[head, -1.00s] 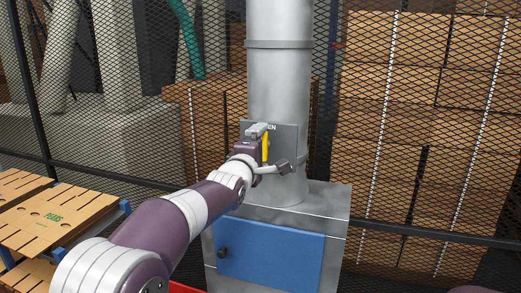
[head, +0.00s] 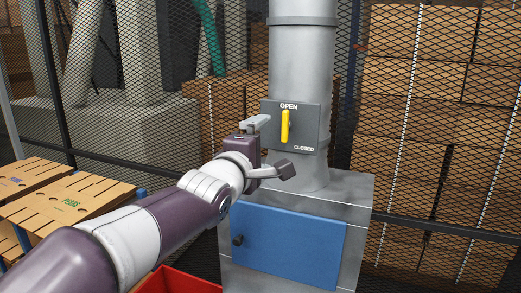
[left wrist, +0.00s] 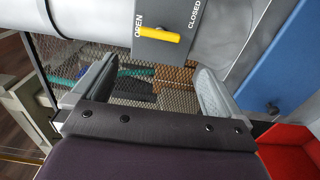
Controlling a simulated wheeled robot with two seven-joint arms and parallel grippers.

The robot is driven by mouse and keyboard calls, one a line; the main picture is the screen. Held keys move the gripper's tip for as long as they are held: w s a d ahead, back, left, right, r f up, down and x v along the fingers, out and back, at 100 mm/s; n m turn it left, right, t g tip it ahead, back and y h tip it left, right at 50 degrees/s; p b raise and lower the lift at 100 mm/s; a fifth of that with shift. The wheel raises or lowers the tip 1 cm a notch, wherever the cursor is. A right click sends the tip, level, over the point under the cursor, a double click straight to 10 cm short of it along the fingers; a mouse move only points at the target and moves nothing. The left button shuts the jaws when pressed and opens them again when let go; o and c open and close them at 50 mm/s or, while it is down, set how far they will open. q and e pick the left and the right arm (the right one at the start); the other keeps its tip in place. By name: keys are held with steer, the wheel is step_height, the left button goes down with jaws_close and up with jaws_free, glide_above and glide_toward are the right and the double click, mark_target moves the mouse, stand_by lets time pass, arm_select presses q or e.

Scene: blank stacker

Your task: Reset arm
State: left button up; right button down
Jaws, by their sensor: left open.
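My left arm comes in from the left in the head view, and its gripper (head: 270,148) is open and empty. It is in front of and to the left of a yellow handle (head: 285,126), which it does not appear to hold. The handle stands upright at OPEN on a grey plate (head: 307,133) marked OPEN and CLOSED, fixed to a metal pipe (head: 300,70). In the left wrist view the yellow handle (left wrist: 158,34) lies beyond the two spread fingers (left wrist: 150,95), apart from them. My right gripper is not in view.
Below the pipe is a metal cabinet with a blue door (head: 288,246) and black knob. A red bin (head: 175,282) sits at the bottom. Cardboard sheets (head: 75,207) are stacked at left. Mesh fencing (head: 400,200) closes off the back, with boxes behind.

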arm_select(q)
steer(key=s+a+f+m+g+y, duration=0.25)
steer(key=f+m, duration=0.25)
steer(key=f, duration=0.5)
steer(key=s+a+f+m+g+y, duration=0.15)
steer(key=f+m+g, duration=0.35)
steer(key=f, duration=0.5)
steer(key=s+a+f+m+g+b, duration=0.1)
steer(key=s+a+f+g, duration=0.3)
steer(key=s+f, duration=0.6)
steer(key=s+a+f+m+g+y, duration=0.1)
steer(key=s+a+f+m+g, duration=0.3)
steer(key=s+f, duration=0.7)
steer(key=shift+s+a+f+y+b, duration=0.15)
steer(key=shift+s+a+y+b, duration=0.2)
steer(key=shift+a, duration=0.55)
steer(key=shift+g, duration=0.25)
